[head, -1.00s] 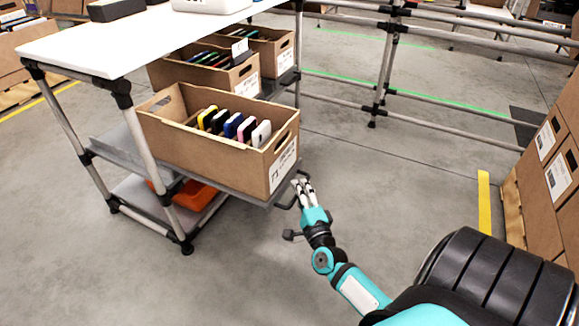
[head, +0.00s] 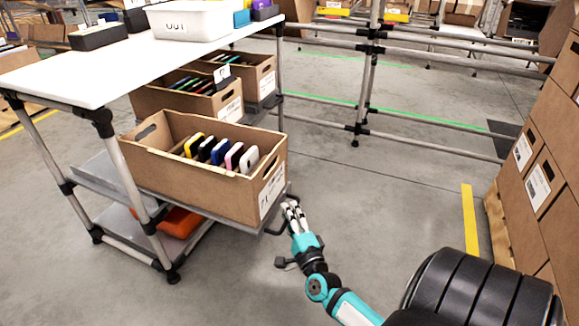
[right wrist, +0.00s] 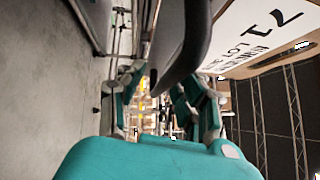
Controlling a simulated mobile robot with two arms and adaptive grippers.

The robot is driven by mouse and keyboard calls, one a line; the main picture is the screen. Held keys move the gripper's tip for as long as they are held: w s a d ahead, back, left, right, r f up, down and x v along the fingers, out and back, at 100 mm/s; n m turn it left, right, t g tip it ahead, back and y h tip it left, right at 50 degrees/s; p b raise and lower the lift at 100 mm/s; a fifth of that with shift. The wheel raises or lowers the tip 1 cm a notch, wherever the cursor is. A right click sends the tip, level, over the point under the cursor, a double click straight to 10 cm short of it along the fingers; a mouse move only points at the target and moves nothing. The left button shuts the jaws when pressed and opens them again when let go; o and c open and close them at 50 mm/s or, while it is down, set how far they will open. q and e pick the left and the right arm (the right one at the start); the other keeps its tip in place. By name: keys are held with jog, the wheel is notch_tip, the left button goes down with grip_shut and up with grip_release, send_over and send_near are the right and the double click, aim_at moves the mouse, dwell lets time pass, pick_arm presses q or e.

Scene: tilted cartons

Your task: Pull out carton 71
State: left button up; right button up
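Carton 71 (head: 190,185) is an open brown box with several coloured, phone-like items upright in it. It sits tilted on a grey sloping shelf (head: 222,225) under the white tabletop. Its end label shows in the right wrist view, where the carton (right wrist: 262,35) is at top right with "71" on it. A dark handle (right wrist: 185,55) runs down in front of the fingers there. My right gripper (head: 292,208) is just beyond the shelf's front right corner, by this handle. Its fingers (right wrist: 163,100) are apart; I cannot tell whether they touch the handle. My left gripper is out of view.
Two similar cartons (head: 255,80) stand behind carton 71. An orange bin (head: 178,222) sits on the lower shelf. A table leg (head: 125,170) stands left of the carton. Stacked boxes (head: 545,180) are at right.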

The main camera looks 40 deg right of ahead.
jog(key=v, duration=1.2)
dwell(0.3)
